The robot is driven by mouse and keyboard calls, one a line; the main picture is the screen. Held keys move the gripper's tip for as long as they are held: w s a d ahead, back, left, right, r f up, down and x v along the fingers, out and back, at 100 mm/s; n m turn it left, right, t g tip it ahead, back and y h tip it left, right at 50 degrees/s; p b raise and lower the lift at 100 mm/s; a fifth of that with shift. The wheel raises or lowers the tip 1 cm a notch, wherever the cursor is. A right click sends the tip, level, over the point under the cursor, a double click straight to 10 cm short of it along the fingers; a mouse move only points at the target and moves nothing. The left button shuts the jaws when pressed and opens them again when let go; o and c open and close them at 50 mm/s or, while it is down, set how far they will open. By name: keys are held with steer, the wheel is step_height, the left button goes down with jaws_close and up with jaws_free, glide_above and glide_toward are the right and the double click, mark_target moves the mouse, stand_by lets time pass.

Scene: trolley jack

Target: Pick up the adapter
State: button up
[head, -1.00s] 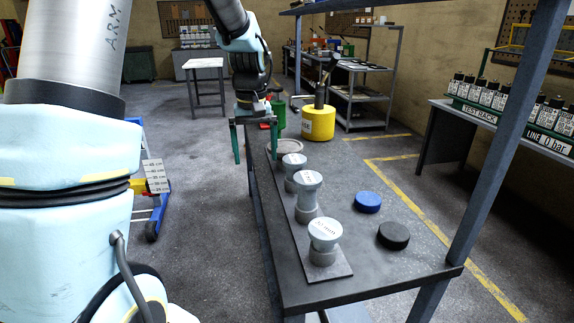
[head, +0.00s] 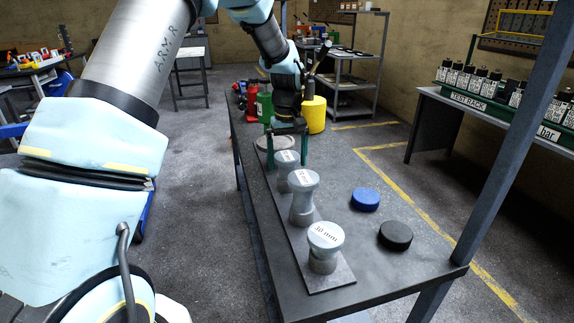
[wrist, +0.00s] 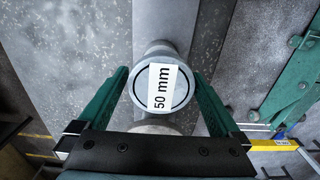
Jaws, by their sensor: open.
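Several grey spool-shaped adapters with labelled round tops stand upright in a row on a flat strip. The farthest adapter (head: 285,182) is at my gripper (head: 287,164), whose green fingers point down on either side of its top. In the wrist view this adapter (wrist: 152,88), labelled "50 mm", lies between the two open fingers of my gripper (wrist: 160,74). I see gaps beside it, so it is not clasped. The middle adapter (head: 303,205) and the nearest adapter (head: 323,248) stand free. The far adapter's lower part is partly hidden.
The strip lies on a dark bench (head: 390,268). A blue disc (head: 365,199) and a black disc (head: 395,236) lie to the right. A grey ring-like round piece (head: 272,143) is behind the row. A bench post (head: 510,130) rises at the right.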

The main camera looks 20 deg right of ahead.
mark_target(287, 168)
steer(key=shift+f+p, duration=0.3)
steer(key=shift+f, duration=1.4)
jaws_close()
steer(key=shift+r, duration=0.15)
